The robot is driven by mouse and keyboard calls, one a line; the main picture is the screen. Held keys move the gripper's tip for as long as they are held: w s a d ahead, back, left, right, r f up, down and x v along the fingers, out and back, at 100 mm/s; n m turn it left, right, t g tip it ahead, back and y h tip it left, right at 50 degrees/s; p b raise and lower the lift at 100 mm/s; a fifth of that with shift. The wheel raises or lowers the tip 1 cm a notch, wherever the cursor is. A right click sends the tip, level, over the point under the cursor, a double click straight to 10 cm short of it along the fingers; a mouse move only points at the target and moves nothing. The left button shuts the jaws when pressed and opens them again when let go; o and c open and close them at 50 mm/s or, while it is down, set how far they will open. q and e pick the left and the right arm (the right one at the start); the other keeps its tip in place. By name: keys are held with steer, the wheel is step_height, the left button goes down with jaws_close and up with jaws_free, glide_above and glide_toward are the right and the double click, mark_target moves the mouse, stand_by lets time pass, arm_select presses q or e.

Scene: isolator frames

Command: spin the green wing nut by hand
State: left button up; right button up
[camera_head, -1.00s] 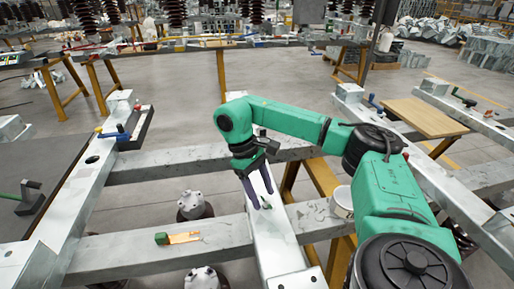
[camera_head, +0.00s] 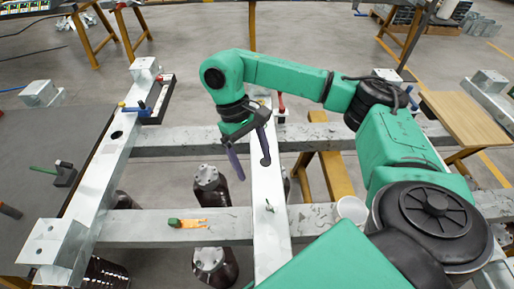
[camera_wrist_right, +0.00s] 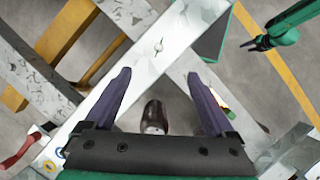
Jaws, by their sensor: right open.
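A small upright stud with a wing-nut-like piece (camera_head: 268,206) stands on the pale metal beam (camera_head: 271,238). It looks grey, and I cannot make out any green on it. It also shows in the right wrist view (camera_wrist_right: 158,46), beyond the fingertips. My right gripper (camera_head: 252,169) is open and empty, on the far side of the stud and apart from it. Its two purple fingers (camera_wrist_right: 158,73) are spread wide in the wrist view.
A green-ended orange item (camera_head: 190,223) lies on the cross beam, left of the stud. A white cup (camera_head: 351,209) stands right of it. A red-handled tool (camera_head: 281,106) is farther along the pale beam. Dark insulators with grey caps (camera_head: 207,176) stand between the beams.

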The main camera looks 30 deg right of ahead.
steer(key=s+a+m+y+p, duration=0.2)
steer(key=a+m+y+p, duration=0.25)
steer(key=m, duration=0.95)
steer(key=m+t+y+p, duration=0.3)
steer(key=m+p, duration=0.6)
steer(key=m, duration=2.2)
glide_above(271, 204)
steer(key=s+d+m+t+h+p, duration=0.15)
steer(key=d+m, duration=0.45)
steer(key=m, duration=0.6)
steer(key=shift+t+h, duration=0.35)
steer(key=shift+h, duration=0.05)
steer(key=x, duration=1.4)
steer(key=shift+w+a+f, duration=0.1)
steer(key=shift+w+a, duration=0.1)
steer(key=shift+a, duration=0.1)
steer(key=c, duration=1.4)
